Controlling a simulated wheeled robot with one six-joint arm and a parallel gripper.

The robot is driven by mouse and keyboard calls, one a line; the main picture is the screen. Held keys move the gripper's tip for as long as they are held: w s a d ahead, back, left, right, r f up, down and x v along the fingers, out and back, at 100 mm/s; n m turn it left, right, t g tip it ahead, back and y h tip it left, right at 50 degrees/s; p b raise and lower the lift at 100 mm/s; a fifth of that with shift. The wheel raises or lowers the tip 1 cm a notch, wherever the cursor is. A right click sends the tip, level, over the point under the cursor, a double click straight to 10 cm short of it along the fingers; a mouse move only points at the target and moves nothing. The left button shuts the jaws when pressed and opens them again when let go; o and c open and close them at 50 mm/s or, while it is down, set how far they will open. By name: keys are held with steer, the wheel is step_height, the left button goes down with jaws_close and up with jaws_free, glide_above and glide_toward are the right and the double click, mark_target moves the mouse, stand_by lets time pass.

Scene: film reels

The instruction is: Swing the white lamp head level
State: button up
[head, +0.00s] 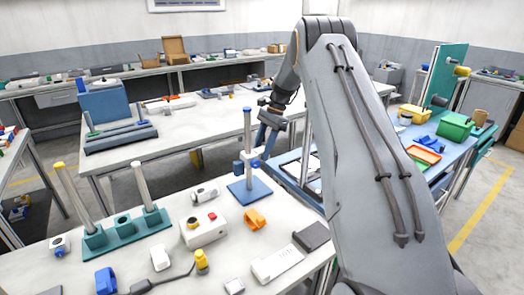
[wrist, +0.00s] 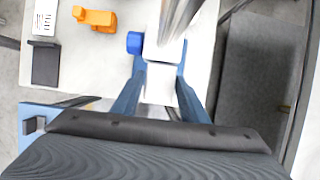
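A metal post (head: 247,127) stands upright on a blue base plate (head: 243,191). A white clamp-like part (head: 245,158) with a blue knob (head: 256,163) sits on the post. In the wrist view, the white lamp head (wrist: 160,86) lies between the two blue fingers of my gripper (wrist: 162,75), with the blue knob (wrist: 134,43) beside it and the post (wrist: 177,18) beyond. The white part nearly fills the gap; I cannot tell whether both fingers press on it. In the head view, my gripper (head: 264,136) is right of the post, and the lamp head's tilt is unclear.
An orange part (head: 255,219), a white box with a red button (head: 204,230) and a dark block (head: 311,236) lie near the base plate. A teal stand with posts (head: 126,228) is at left. A blue bench (head: 460,150) with bins is at right.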

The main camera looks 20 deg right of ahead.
steer(key=shift+o, duration=1.2)
steer(key=b+v, duration=0.2)
steer(key=v, duration=0.5)
steer(key=shift+r+b, duration=0.4)
steer(key=shift+d, duration=0.15)
